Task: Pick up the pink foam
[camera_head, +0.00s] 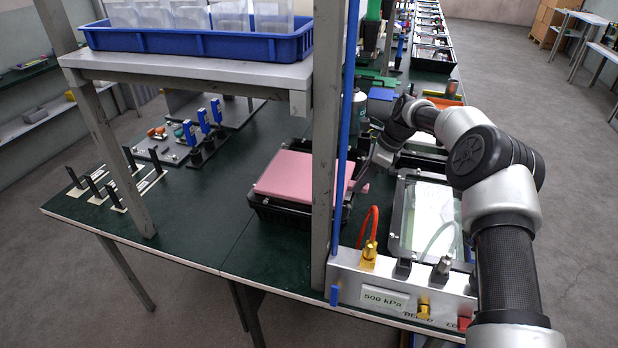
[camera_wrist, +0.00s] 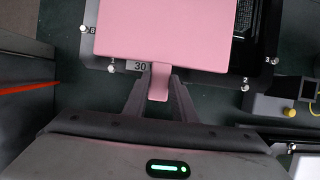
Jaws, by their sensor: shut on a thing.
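The pink foam (camera_head: 302,176) is a flat slab lying on top of a black housing (camera_head: 285,213) on the green table. In the wrist view the foam (camera_wrist: 165,28) fills the top middle, with a narrow tab pointing toward me. My gripper (camera_wrist: 159,85) is shut on that tab, one finger at each side.
A grey post (camera_head: 328,130) with a blue tube stands just in front of the foam's right side. A housing with a clear cover (camera_head: 428,215) lies to the right. A fitting panel marked 500 kPa (camera_head: 395,290) is at the front.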

